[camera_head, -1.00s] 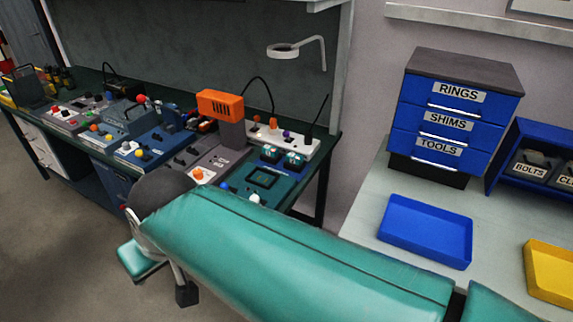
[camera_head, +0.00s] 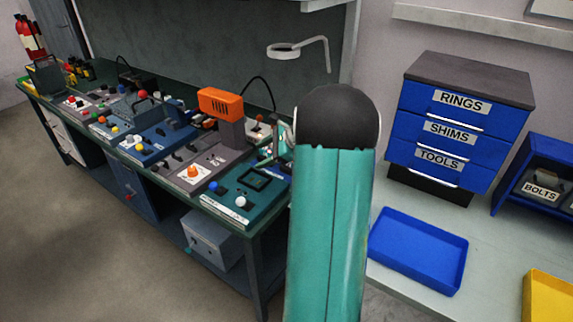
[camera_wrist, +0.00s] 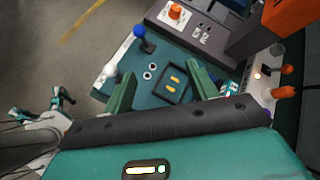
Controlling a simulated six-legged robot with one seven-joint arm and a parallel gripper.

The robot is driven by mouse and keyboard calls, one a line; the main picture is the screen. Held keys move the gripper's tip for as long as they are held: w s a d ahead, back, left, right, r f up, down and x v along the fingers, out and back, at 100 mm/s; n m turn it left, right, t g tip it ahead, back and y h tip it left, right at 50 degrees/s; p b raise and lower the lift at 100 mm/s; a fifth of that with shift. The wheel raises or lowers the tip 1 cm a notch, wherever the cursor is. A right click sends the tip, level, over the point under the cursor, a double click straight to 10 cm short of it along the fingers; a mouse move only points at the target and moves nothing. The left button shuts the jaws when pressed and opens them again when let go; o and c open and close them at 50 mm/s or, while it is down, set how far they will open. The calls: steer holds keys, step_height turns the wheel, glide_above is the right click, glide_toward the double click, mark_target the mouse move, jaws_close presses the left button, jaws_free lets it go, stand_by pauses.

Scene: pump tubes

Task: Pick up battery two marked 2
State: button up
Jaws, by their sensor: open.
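No battery with a readable 2 shows in either view. A small teal and white item (camera_wrist: 229,88) sits just right of my right finger in the wrist view, partly hidden; I cannot tell whether it is a battery. My gripper (camera_wrist: 163,88) is open and empty, its two green fingers spread above the teal panel (camera_wrist: 118,73). In the head view my arm hides the area right of the teal panel (camera_head: 227,214).
An orange-topped device (camera_head: 220,103) stands behind the panel. A white strip with knobs (camera_wrist: 262,90) lies right of the fingers. A blue tray (camera_head: 418,250) and a drawer cabinet (camera_head: 455,125) stand at right.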

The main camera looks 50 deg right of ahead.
steer(key=s+d+f+m+t+h, duration=0.2)
steer(key=s+d+f+m, duration=0.25)
steer(key=d, duration=0.55)
steer(key=s+d+f+m+t+h, duration=0.1)
steer(key=s+d+f+m+t, duration=0.1)
steer(key=s+d+f+m, duration=0.5)
steer(key=w+f, duration=0.1)
steer(key=w, duration=0.4)
steer(key=w+f+n, duration=0.1)
steer(key=w, duration=0.4)
steer(key=w+d+f+n, duration=0.1)
steer(key=w+f, duration=0.1)
steer(key=w, duration=0.3)
steer(key=shift+w, duration=0.25)
steer(key=c, duration=1.2)
steer(key=shift+r, duration=0.1)
jaws_close()
steer(key=shift+r, duration=0.1)
